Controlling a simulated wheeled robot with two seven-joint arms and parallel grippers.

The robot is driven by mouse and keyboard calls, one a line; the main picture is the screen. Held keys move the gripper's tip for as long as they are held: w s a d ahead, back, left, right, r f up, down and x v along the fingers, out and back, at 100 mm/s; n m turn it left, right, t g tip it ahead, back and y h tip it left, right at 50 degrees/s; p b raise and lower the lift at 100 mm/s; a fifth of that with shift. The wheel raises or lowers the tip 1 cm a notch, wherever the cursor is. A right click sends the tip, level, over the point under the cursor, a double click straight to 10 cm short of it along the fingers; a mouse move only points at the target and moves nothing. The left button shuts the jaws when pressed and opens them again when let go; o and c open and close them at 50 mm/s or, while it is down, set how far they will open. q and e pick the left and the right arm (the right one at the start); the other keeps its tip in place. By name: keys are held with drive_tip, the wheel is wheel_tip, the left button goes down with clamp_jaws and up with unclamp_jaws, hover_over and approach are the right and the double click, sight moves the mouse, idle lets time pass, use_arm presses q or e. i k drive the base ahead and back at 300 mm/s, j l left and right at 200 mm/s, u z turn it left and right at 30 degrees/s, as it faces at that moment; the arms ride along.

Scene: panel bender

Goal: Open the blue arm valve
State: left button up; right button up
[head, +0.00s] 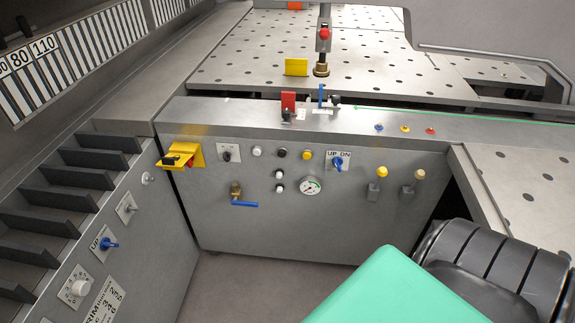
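A brass valve (236,188) with a blue arm handle (244,204) sits low on the front of the grey control panel (330,225), left of the round gauge. The blue arm lies nearly level and points to the right from the brass body. Nothing touches it, and the panel around it is clear. Neither of my grippers is in view.
A pressure gauge (311,186), a blue UP/DN switch (338,162), two levers (382,172) and a yellow bracket (184,156) sit on the panel. A slotted side cabinet (140,225) stands left. Floor (262,290) shows below. The lower right is blocked from view.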

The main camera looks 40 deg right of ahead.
sight(235, 202)
drive_tip(key=z, duration=0.9)
